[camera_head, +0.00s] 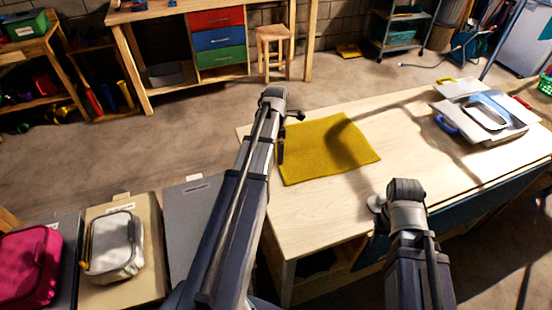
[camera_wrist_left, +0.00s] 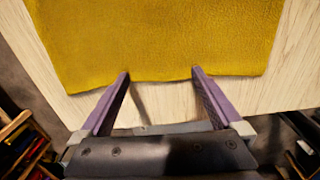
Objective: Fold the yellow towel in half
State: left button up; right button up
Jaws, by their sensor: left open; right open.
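The yellow towel (camera_head: 330,150) lies flat and spread out on the light wooden table (camera_head: 310,215), near the table's left end. My left gripper (camera_head: 292,133) is at the towel's left edge. In the left wrist view its two fingers (camera_wrist_left: 160,72) are apart, with their tips at the near edge of the towel (camera_wrist_left: 160,35) and nothing held between them. I cannot tell whether the tips touch the cloth. My right gripper (camera_head: 376,207) is near the table's front edge, apart from the towel. Its fingers are mostly hidden behind its wrist.
A stool (camera_head: 273,50) and workbench stand behind.

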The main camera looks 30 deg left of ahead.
pick_arm(q)
jog(key=shift+c, duration=0.6)
